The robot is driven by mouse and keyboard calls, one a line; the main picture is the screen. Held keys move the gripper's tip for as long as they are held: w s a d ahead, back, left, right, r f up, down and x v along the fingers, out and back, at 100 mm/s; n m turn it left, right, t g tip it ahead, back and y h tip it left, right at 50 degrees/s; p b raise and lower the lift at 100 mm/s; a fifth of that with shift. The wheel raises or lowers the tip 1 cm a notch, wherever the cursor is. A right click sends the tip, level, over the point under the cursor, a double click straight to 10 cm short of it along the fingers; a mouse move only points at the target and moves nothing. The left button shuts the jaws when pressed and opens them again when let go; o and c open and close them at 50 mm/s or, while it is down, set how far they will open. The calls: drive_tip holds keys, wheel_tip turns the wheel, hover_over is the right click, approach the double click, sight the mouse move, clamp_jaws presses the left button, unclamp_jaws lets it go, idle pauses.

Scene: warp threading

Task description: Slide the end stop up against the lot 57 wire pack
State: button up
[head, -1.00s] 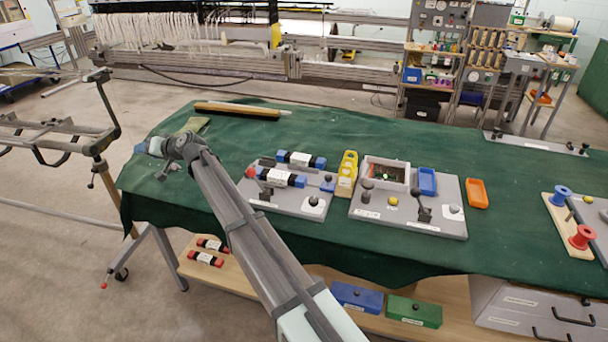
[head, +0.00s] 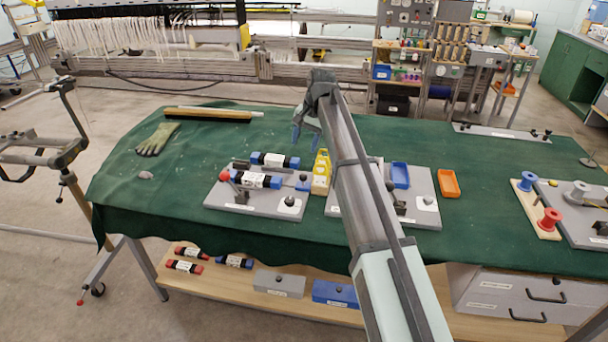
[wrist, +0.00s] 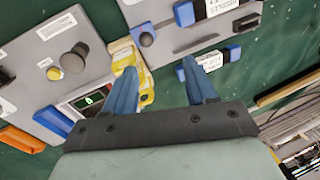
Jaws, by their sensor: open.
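My gripper (head: 306,133) is open and empty, raised above the table just behind the yellow holder. Its blue fingers also show in the wrist view (wrist: 158,68). A blue block with a dark knob, apparently the end stop (head: 303,184), sits on the left grey plate (head: 232,204); it also shows in the wrist view (wrist: 146,40). A white-labelled black wire pack (head: 250,180) with blue ends lies left of the block, with a gap between. A similar pack (head: 275,160) lies behind it. I cannot read which is lot 57.
The yellow holder (head: 321,174) stands right of the block, close to it. An orange tray (head: 448,184) lies beyond. A glove (head: 157,139) and a brush (head: 208,114) lie left.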

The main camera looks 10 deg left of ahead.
sight(303, 181)
drive_tip(key=shift+h, duration=0.3)
drive_tip(key=f, duration=1.3)
drive_tip(key=shift+w+a+f, duration=0.2)
clamp_jaws()
